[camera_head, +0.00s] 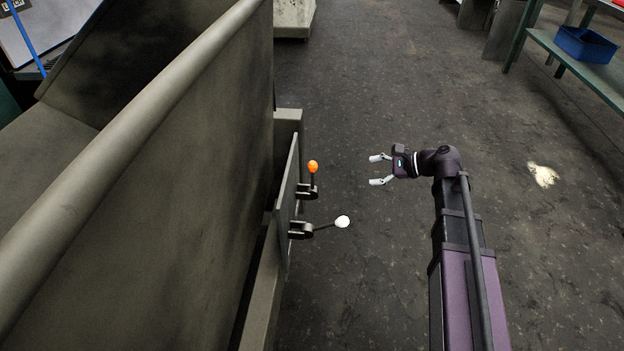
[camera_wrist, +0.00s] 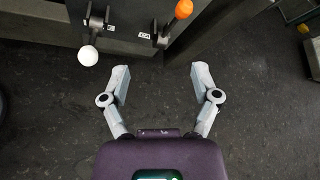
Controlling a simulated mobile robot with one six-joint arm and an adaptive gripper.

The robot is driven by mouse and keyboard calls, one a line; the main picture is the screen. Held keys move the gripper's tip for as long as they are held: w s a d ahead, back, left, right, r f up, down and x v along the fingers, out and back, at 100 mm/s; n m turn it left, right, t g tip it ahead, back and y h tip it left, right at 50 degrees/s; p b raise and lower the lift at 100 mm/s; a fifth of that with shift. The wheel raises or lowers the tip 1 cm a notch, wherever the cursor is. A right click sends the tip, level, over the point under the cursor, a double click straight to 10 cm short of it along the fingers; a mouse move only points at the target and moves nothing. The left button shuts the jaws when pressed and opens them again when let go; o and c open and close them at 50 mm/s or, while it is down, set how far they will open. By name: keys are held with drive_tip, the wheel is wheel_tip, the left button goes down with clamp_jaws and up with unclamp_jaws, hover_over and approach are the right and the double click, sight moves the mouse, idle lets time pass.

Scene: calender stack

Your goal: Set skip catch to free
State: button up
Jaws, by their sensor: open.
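Two levers stand on a plate on the side of the large grey skip (camera_head: 150,150). One has an orange knob (camera_head: 313,166), the other a white knob (camera_head: 343,221). Which one is the skip catch I cannot tell. In the head view the orange lever points up and the white one sticks out sideways. In the wrist view the white knob (camera_wrist: 88,55) is at upper left and the orange knob (camera_wrist: 184,9) at the top, with small labels beside the levers. My gripper (camera_head: 379,170) is open and empty, to the right of both knobs and apart from them.
The dark floor (camera_head: 340,100) around my gripper is clear, with a pale patch (camera_head: 542,174) at right. A green-framed bench (camera_head: 590,70) with a blue bin (camera_head: 587,44) stands at upper right. The skip wall fills the left side.

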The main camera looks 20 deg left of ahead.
sight(313, 166)
drive_tip(key=w+a+f+m+y+b, duration=0.4)
drive_tip(key=f+b, duration=0.4)
drive_tip(key=b, duration=0.6)
drive_tip(key=shift+w+a+m+y+b, duration=0.35)
drive_tip(key=shift+a+m+y, duration=0.25)
drive_tip(key=shift+a+m, duration=0.25)
drive_tip(key=shift+a, duration=0.1)
drive_tip(key=a, duration=1.3)
drive_tip(key=shift+s+a, duration=0.25)
drive_tip(key=shift+a, duration=0.1)
clamp_jaws()
